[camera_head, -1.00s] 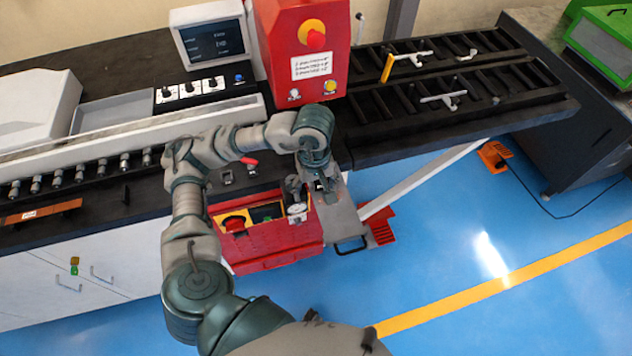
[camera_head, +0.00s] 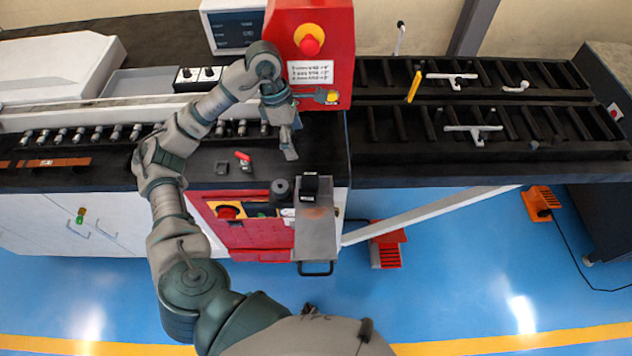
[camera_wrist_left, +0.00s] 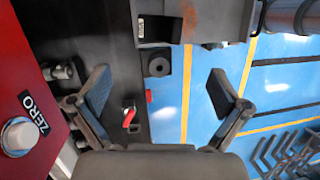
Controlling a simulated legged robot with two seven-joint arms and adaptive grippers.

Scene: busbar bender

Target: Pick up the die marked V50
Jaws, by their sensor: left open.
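A dark block (camera_head: 310,184), possibly the die, sits on the far end of a grey metal plate (camera_head: 315,232) at the front of the machine. I cannot read V50 on anything. In the left wrist view a dark slotted block (camera_wrist_left: 157,31) shows at the top. A round dark piece (camera_head: 281,187) with a hole, also in the left wrist view (camera_wrist_left: 158,63), stands beside it. My left gripper (camera_head: 288,135) is over the black bed in front of the red column, apart from the block. In the left wrist view its fingers (camera_wrist_left: 158,92) are spread and empty. My right gripper is out of view.
The red column (camera_head: 340,60) with buttons stands close behind my left gripper. A small red-handled part (camera_head: 243,157) lies on the bed. A red control box (camera_head: 240,225) is left of the plate. A black slotted rack (camera_head: 470,130) fills the right.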

